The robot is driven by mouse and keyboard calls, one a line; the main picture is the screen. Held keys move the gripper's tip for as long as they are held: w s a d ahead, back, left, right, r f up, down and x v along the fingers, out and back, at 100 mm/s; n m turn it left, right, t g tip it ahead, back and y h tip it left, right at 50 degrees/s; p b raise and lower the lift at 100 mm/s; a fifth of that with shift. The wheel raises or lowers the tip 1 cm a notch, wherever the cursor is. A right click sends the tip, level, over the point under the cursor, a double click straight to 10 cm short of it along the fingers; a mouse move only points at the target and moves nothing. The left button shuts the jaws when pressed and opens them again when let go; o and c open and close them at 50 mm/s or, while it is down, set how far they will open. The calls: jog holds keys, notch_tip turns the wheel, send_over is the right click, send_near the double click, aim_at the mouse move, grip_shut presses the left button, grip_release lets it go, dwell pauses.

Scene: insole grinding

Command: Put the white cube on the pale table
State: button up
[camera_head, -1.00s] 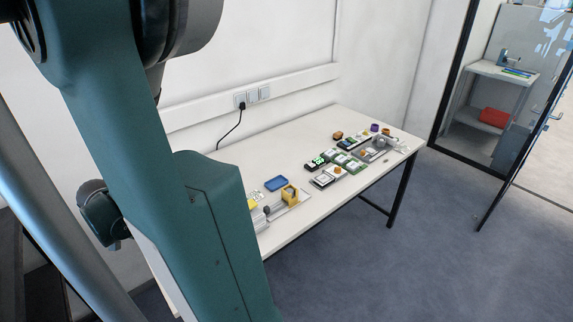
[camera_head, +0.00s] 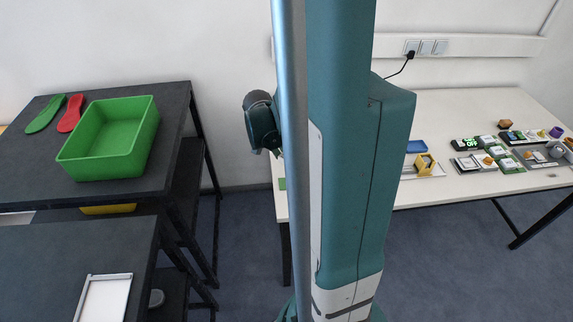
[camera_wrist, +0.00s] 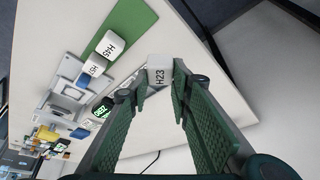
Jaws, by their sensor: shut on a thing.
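In the wrist view a white cube (camera_wrist: 160,66) marked H23 sits between the fingertips of my gripper (camera_wrist: 157,86). My gripper is shut on it. Behind the cube is the pale table (camera_wrist: 170,122); I cannot tell how far the cube is from its surface. The pale table also shows at the right of the head view (camera_head: 450,108). My gripper and the held cube are hidden behind my arm in the head view.
Several devices stand beyond. In the head view a green crate (camera_head: 108,158) and insoles (camera_head: 70,113) are on a dark table (camera_head: 170,108) at left.

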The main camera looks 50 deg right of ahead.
jog(key=shift+f, duration=1)
jog(key=shift+f+b, duration=0.65)
jog(key=shift+f, duration=1.4)
jog(key=shift+f, duration=0.15)
jog(key=o, duration=0.7)
jog(key=shift+p+v, duration=1.3)
jog(key=shift+v, duration=4.85)
